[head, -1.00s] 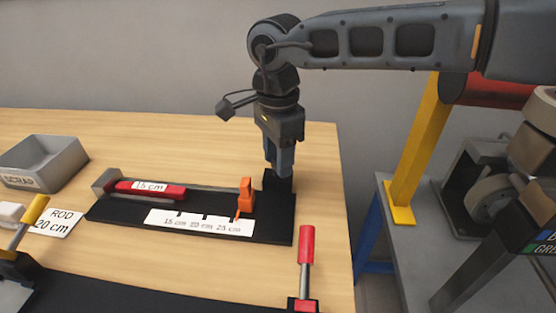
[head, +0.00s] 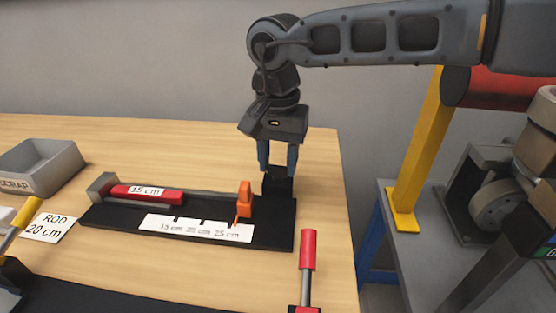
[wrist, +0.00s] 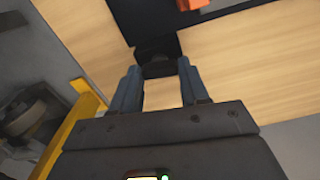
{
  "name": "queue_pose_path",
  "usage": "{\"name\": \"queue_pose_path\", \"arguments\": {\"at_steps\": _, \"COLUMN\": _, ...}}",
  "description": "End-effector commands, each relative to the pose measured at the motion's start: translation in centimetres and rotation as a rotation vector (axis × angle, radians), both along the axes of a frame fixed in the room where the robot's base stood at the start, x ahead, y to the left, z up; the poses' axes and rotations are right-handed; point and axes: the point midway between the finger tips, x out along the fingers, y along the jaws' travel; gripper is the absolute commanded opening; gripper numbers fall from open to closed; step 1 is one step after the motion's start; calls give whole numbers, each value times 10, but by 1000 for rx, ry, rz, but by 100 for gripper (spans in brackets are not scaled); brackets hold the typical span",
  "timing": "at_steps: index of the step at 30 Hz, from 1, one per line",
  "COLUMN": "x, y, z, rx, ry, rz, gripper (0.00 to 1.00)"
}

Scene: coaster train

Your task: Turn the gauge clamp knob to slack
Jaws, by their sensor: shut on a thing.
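The gauge is a black base (head: 270,236) with a rail and an orange slider (head: 245,200), lying on the wooden bench. A black clamp knob (head: 278,185) stands at its right end and also shows in the wrist view (wrist: 157,66). My gripper (head: 278,170) points down over this end, its blue-grey fingers on either side of the knob. In the wrist view my gripper (wrist: 158,65) is shut on the knob, which sits between the fingertips. The fingers partly hide the knob. I see no slack mark on it.
A red piece (head: 150,195) labelled 15 cm lies along the rail, and a white scale (head: 195,228) lies in front. A grey scrap bin (head: 50,165) is at the left. A red handle (head: 307,250) stands upright at the front. The bench ends just right of the gauge.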

Motion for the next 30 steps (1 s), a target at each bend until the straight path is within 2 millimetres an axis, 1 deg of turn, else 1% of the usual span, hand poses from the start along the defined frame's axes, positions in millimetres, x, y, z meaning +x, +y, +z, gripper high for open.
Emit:
{"name": "queue_pose_path", "arguments": {"at_steps": 7, "x": 1, "y": 0, "z": 1, "rx": 2, "ry": -2, "rz": 56, "gripper": 14}}
{"name": "queue_pose_path", "arguments": {"at_steps": 20, "x": 0, "y": 0, "z": 1, "rx": 2, "ry": -1, "rz": 64, "gripper": 14}}
{"name": "queue_pose_path", "arguments": {"at_steps": 21, "x": 0, "y": 0, "z": 1, "rx": 2, "ry": -1, "rz": 63, "gripper": 46}}
{"name": "queue_pose_path", "arguments": {"at_steps": 28, "x": 0, "y": 0, "z": 1, "rx": 1, "ry": -1, "rz": 63, "gripper": 69}}
{"name": "queue_pose_path", "arguments": {"at_steps": 30, "x": 0, "y": 0, "z": 1, "rx": 1, "ry": 0, "rz": 63, "gripper": 70}}
